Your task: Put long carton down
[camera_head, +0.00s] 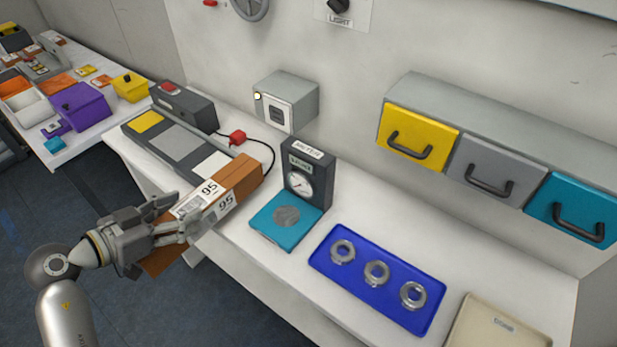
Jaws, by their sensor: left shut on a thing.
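The long carton (238,180) is a brown box with white labels that read 95. My left gripper (182,218) comes in from the left and is shut on the carton near its lower left end. The carton lies slanted, its far end over the bench near the coloured pads and its near end past the bench's front edge. Whether it touches the bench is hard to tell. The gripper's fingers hide part of its side. My right gripper is not in view.
A dark board with yellow (146,122), grey and white pads lies behind the carton. A teal scale (285,218) with a dial stands to its right. A blue tray (330,267) holds metal rings. Yellow, grey and teal drawers hang on the wall.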

